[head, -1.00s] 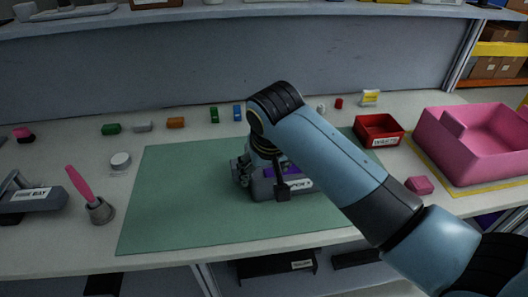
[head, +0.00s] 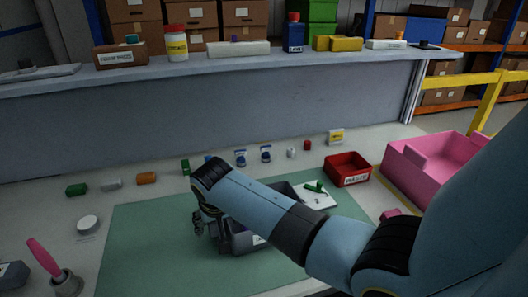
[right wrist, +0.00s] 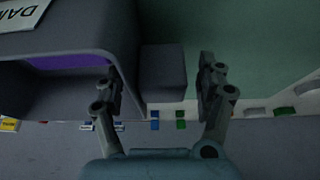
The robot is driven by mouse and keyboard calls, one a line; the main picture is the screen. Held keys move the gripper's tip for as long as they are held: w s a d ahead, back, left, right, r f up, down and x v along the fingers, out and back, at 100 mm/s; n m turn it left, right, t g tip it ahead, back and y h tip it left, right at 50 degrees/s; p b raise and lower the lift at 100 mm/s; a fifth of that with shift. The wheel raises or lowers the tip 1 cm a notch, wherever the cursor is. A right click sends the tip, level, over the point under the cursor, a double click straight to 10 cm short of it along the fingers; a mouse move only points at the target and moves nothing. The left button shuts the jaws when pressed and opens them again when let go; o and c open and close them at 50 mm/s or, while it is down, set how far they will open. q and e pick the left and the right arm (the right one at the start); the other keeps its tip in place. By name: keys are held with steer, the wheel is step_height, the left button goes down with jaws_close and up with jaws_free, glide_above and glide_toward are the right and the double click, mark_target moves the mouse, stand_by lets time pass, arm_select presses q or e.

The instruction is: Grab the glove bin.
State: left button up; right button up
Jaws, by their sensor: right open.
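A grey housing (head: 246,240) with a partly visible white label sits on the green work mat (head: 150,240). In the right wrist view the housing (right wrist: 80,45) shows a purple inside, and a grey block (right wrist: 165,70) juts from its side. I cannot read a glove bin label, so I cannot tell which part is the glove bin. My right gripper (head: 205,226) is at the housing's left end, partly hidden by its own wrist. In the right wrist view my right gripper (right wrist: 158,82) is open, with its fingers to either side of the block. My left gripper is not in view.
A red bin (head: 348,170) and a pink tray (head: 425,175) stand at right. Small coloured parts line the table's back. A white pad (head: 318,203) with a green item lies beyond my arm. A pink-handled tool (head: 43,257) stands at left.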

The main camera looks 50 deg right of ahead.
steer(key=shift+w+f, duration=0.1)
steer(key=shift+f, duration=0.1)
jaws_close()
stand_by(0.4)
steer(key=shift+r, duration=0.1)
